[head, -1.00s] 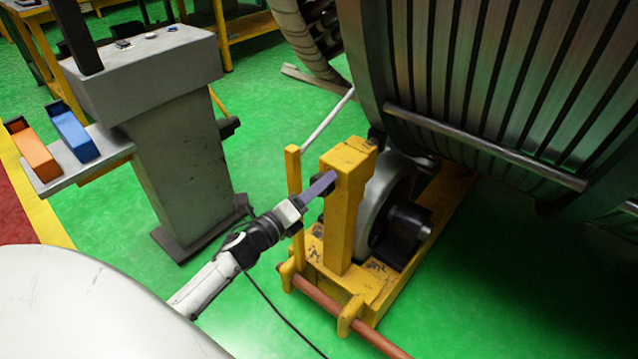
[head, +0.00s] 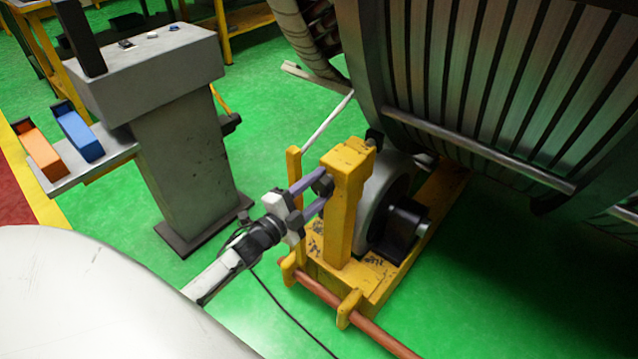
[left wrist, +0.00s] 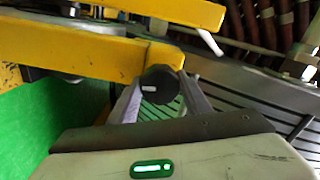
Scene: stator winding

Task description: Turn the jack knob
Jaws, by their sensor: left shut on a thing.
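The jack knob (head: 322,186) is a small dark round knob on the face of the yellow jack post (head: 342,215). My left gripper (head: 318,194) reaches in from the left, and its two purple-grey fingers lie on either side of the knob, shut on it. In the left wrist view the black knob (left wrist: 159,85), with a small white mark on its face, sits between the two fingertips beside the yellow post (left wrist: 110,50). My right gripper is not in view.
A grey wheel (head: 378,205) stands behind the post on the yellow base. The large stator (head: 470,80) hangs over it at the upper right. A grey pedestal (head: 185,160) with blue and orange blocks stands left. Green floor (head: 500,290) is clear at right.

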